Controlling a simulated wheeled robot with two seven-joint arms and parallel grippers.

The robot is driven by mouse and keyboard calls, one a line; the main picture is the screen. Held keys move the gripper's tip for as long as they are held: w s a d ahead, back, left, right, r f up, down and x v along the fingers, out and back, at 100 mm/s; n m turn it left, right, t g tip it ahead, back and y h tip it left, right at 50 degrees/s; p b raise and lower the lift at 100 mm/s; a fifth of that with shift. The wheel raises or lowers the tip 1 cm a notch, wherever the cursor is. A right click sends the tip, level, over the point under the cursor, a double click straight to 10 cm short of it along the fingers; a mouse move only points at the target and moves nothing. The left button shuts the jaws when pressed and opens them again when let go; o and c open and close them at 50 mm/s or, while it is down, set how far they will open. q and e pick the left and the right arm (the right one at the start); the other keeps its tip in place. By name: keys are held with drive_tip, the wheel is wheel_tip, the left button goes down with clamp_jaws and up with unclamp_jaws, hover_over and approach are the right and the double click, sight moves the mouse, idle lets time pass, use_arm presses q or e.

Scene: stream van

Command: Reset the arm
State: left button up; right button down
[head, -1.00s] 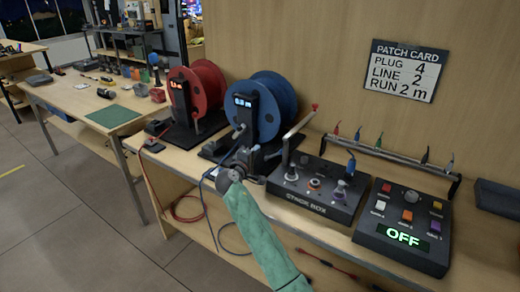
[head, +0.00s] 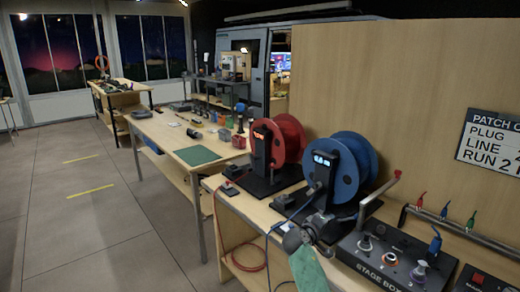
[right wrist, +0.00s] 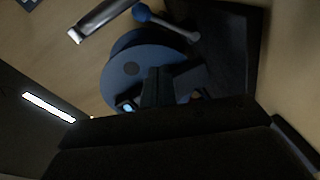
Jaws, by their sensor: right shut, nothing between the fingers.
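My right arm, in a green sleeve, comes up from the bottom of the head view. My right gripper (head: 322,226) is shut and empty, low in front of the blue cable reel (head: 356,165) and left of the stage box (head: 384,258). I cannot tell whether it touches the reel's stand. The right wrist view looks down on the blue reel (right wrist: 125,70), with dark gripper parts filling its lower edge. My left gripper is not in view.
A red reel (head: 287,138) stands behind the blue one. Red and blue cables hang over the bench's front edge. A patch card (head: 492,142) is on the wood panel. Farther back, a table holds a green mat (head: 197,155). The floor at left (head: 70,220) is clear.

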drive_tip(key=s+a+f+m+g+y, duration=0.1)
drive_tip(key=s+a+f+m+y, duration=0.1)
drive_tip(key=s+a+y, duration=0.5)
drive_tip(key=s+a+f+m+g+y, duration=0.1)
drive_tip(key=s+a+m+g+y, duration=0.2)
drive_tip(key=s, duration=0.7)
drive_tip(key=s+a+f+g+y, duration=0.1)
drive_tip(key=s+f, duration=0.5)
drive_tip(key=s, duration=0.7)
drive_tip(key=s+f+n+g+y, duration=0.1)
drive_tip(key=s+f+g, duration=0.1)
drive_tip(key=s+f, duration=0.5)
drive_tip(key=s+a+f+g+y, duration=0.1)
drive_tip(key=s+f, duration=0.6)
drive_tip(key=s, duration=1.2)
drive_tip(key=shift+a+n+g+y+p, duration=0.3)
drive_tip(key=shift+a+g+y+p, duration=0.1)
drive_tip(key=shift+g, duration=0.3)
